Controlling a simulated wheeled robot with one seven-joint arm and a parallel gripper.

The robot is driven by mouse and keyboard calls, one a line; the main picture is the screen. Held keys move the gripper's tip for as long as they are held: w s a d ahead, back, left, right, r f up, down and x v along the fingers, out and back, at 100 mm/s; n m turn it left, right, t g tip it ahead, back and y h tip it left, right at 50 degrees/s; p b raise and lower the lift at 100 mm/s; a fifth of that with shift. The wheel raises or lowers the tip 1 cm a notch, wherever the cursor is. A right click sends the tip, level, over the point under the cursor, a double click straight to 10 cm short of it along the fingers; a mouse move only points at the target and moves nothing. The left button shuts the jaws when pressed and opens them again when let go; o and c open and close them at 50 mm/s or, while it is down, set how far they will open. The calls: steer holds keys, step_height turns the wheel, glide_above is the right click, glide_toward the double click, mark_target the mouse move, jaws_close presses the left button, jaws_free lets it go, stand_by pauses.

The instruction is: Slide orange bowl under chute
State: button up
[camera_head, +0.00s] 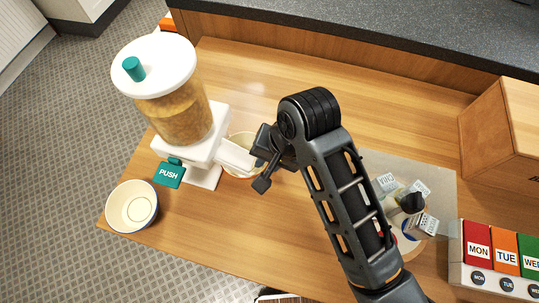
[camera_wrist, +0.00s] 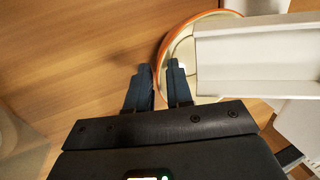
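The orange-rimmed bowl (camera_wrist: 176,38) sits on the wooden table, partly under the white chute (camera_wrist: 250,55) in the wrist view. In the head view the bowl (camera_head: 243,139) is mostly hidden by the chute (camera_head: 235,156) and my gripper (camera_head: 256,160). The chute comes from a cereal dispenser (camera_head: 186,118) with a white lid and a green PUSH lever (camera_head: 169,173). In the wrist view my gripper (camera_wrist: 159,82) has its fingers apart at the bowl's near left edge. The left finger is outside the rim, the right finger over the inside. Contact is unclear.
A white bowl with a blue rim (camera_head: 132,206) stands at the table's left edge. Small cartons (camera_head: 422,226) stand on a grey mat (camera_head: 385,166) at right, beyond my arm. A coloured day-labelled box (camera_head: 495,255) and a wooden box (camera_head: 492,135) are farther right.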

jaws_close()
steer(key=shift+s+d, duration=0.1)
stand_by(0.4)
